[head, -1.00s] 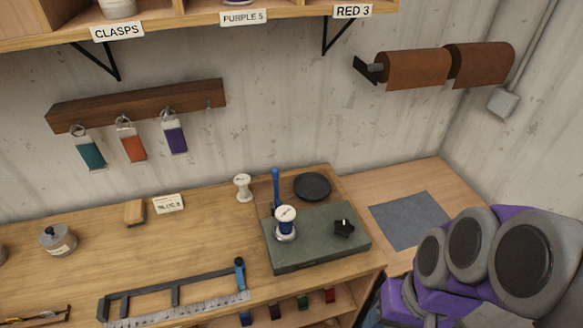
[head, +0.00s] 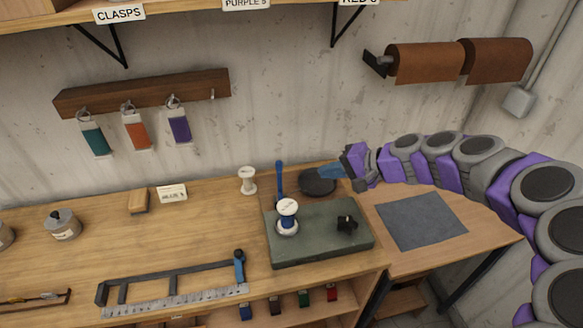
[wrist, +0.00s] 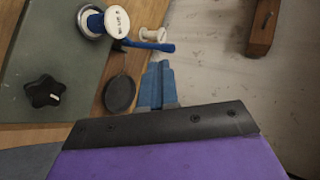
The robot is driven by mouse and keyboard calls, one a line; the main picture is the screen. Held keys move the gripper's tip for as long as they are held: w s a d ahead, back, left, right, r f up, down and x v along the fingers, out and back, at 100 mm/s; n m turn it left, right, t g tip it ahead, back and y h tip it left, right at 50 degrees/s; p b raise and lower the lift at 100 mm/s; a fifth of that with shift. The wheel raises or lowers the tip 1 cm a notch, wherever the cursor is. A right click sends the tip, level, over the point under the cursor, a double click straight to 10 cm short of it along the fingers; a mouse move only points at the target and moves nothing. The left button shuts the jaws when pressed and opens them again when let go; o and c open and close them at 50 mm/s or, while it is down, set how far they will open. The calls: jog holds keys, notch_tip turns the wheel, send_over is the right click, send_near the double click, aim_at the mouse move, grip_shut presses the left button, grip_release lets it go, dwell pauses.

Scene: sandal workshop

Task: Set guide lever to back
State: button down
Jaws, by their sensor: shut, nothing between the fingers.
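An upright blue-handled lever (head: 280,177) stands at the back of the green machine base (head: 320,252); the wrist view also shows this lever (wrist: 152,45). Another short blue handle (head: 239,264) sits on the right end of a dark measuring frame (head: 165,283) on the bench. The frames do not label which is the guide lever. My gripper (head: 327,171) is shut and empty, right of the upright lever and above the dark round dish (head: 318,186). In the wrist view, its blue fingertips (wrist: 160,72) lie close to the lever's handle, with a gap visible.
A spool with a white top (head: 287,208) and a black star knob (head: 347,223) are on the green base. A white spool (head: 247,180) stands behind left. A grey mat (head: 422,220) lies at right. Leather rolls (head: 425,63) hang on the wall above.

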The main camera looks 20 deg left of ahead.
jog(key=shift+m+t, duration=0.3)
jog(key=shift+m, duration=0.3)
jog(key=w+f, duration=0.2)
jog(key=w, duration=0.1)
jog(key=shift+w+d, duration=0.2)
jog(key=shift+w, duration=0.05)
jog(key=shift+a+f, duration=0.1)
jog(key=shift+a, duration=0.05)
jog(key=a+r+b+x, duration=0.1)
jog(key=b+x, duration=0.2)
jog(key=x, duration=1)
jog(key=shift+w+r, duration=0.15)
jog(key=shift+r, duration=0.2)
jog(key=shift+a+r, duration=0.1)
jog(key=shift+a, duration=0.05)
